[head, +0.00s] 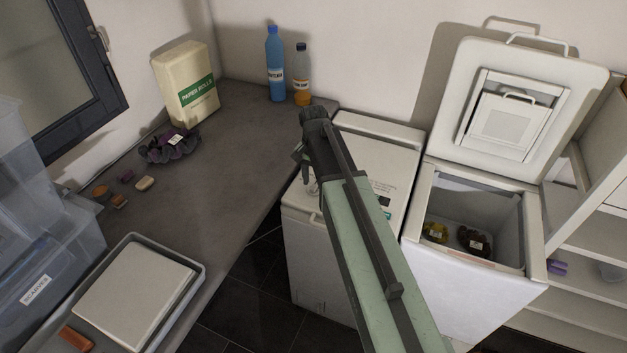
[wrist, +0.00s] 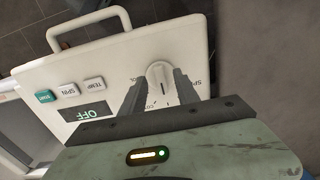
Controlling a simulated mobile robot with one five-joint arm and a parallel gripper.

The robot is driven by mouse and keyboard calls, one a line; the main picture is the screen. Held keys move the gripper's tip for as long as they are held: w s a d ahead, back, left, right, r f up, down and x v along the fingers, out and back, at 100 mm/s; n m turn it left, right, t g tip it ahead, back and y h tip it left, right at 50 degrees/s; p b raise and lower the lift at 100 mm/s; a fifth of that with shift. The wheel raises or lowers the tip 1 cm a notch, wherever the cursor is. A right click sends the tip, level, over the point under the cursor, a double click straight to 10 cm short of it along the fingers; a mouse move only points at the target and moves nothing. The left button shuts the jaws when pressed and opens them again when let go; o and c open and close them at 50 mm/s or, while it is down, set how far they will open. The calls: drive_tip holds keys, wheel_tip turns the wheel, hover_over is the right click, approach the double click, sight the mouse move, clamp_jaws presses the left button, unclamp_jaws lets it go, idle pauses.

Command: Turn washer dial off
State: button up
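The washer (head: 345,160) is the left, closed white toploader in the head view. Its white control panel (wrist: 115,62) fills much of the wrist view. The round white dial (wrist: 160,80) has a dark pointer line, and print around it is partly hidden by my fingers. The panel's small dark display (wrist: 88,112) reads OFF. My gripper (wrist: 160,82) is over the panel with its two dark fingers apart, one on each side of the dial. I cannot tell whether they touch it. In the head view my gripper (head: 303,167) is above the washer's left part, mostly hidden by my arm.
TEMP (wrist: 94,84), SPIN (wrist: 69,90) and another green button (wrist: 46,96) lie beside the display. An open toploader (head: 475,285) stands right of the washer. A grey counter (head: 225,180) runs along the left with a blue bottle (head: 275,65).

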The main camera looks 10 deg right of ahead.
sight(313, 186)
wheel_tip(313, 186, up, 6)
drive_tip(key=p, duration=0.5)
drive_tip(key=shift+r, duration=0.2)
drive_tip(key=shift+f, duration=0.1)
drive_tip(key=s+f+n+b, duration=0.2)
drive_tip(key=s+n, duration=0.5)
drive_tip(key=s, duration=0.7)
drive_tip(key=shift+a+f, duration=0.1)
